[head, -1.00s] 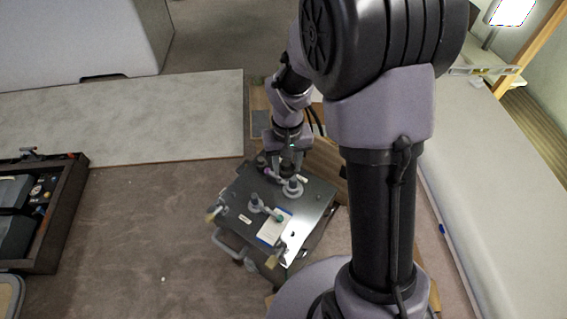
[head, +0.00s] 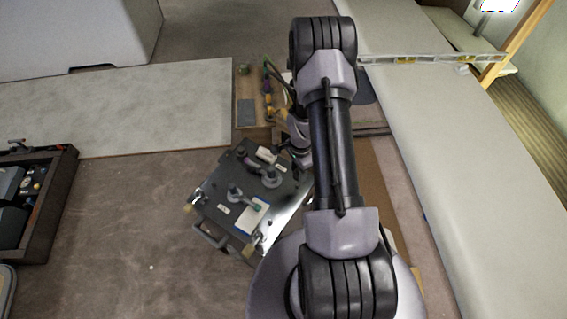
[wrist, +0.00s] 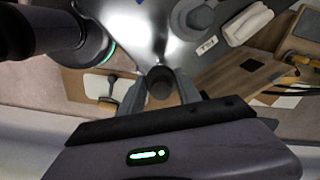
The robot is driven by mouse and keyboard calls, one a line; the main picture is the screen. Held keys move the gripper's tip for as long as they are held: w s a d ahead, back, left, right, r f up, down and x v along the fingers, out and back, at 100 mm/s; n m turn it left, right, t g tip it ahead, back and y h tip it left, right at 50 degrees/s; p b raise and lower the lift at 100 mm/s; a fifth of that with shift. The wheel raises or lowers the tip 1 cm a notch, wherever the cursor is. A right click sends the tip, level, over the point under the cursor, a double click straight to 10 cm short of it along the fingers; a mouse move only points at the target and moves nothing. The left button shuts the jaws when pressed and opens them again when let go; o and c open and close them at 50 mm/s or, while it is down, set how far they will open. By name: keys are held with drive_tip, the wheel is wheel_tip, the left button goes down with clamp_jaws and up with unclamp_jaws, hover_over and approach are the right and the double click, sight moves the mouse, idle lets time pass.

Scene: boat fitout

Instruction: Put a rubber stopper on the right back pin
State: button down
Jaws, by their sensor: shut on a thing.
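My gripper (wrist: 160,94) is shut on a dark, round-ended stopper (wrist: 160,82), seen end-on between the fingertips in the wrist view. In the head view my gripper (head: 302,160) is beside the right back side of the metal-topped unit (head: 222,170), partly hidden by my arm. Two grey round bases with upright posts, one right (head: 271,177) and one left (head: 235,191), stand on that top. A grey base (wrist: 196,14) also shows in the wrist view, apart from the stopper. I cannot tell which pin is the right back one, or whether the stopper touches anything.
A white block (head: 266,155) lies near the back of the top. A white-and-blue card (head: 250,216) lies near its front. A wooden board (head: 248,90) with coloured items is behind. A dark toolbox (head: 55,190) stands left. The carpet between is clear.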

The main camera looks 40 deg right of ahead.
drive_tip(key=shift+f+b, duration=1.55)
drive_tip(key=shift+f, duration=1.25)
drive_tip(key=shift+r, duration=0.15)
drive_tip(key=shift+a, duration=0.1)
drive_tip(key=shift+a, duration=0.2)
drive_tip(key=shift+f+b, duration=0.2)
drive_tip(key=shift+b, duration=0.2)
drive_tip(key=shift+f+b, duration=0.6)
drive_tip(key=shift+b, duration=0.05)
